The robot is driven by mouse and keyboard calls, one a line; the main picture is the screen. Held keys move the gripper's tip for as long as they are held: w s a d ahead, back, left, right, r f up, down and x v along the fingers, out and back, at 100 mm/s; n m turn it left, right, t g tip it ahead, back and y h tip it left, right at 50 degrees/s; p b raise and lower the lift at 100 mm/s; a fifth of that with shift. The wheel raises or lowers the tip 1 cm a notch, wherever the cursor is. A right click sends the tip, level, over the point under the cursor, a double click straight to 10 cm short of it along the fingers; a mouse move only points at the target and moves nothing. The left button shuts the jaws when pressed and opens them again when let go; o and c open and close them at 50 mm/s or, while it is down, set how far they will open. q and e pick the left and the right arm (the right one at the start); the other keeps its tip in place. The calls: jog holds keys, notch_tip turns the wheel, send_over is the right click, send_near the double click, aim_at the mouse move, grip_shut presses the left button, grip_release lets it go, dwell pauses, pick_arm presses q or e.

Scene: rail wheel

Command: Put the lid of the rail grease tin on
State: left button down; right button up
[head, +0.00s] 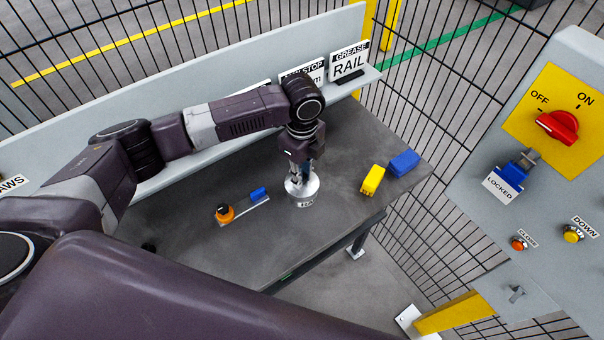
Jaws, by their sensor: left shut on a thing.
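The rail grease tin (306,201) is a small pale metal can with a dark-lettered label, standing on the grey bench. My left gripper (300,181) points down right over the tin. It is shut on the lid (293,188), a pale disc at the top of the tin. I cannot tell whether the lid is seated on the rim or just above it. The fingers and wrist hide part of the lid. My right gripper is not in view.
A yellow block (372,180) and a blue block (404,163) lie right of the tin. An orange-and-black item (224,213) and a small blue piece (258,194) lie left. A panel with a red switch (559,126) stands at the right. The bench front is clear.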

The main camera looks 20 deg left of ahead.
pick_arm(q)
jog(key=shift+f, duration=0.7)
jog(key=c, duration=1.7)
grip_release()
jog(key=shift+c, duration=0.2)
notch_tip(320, 180, up, 12)
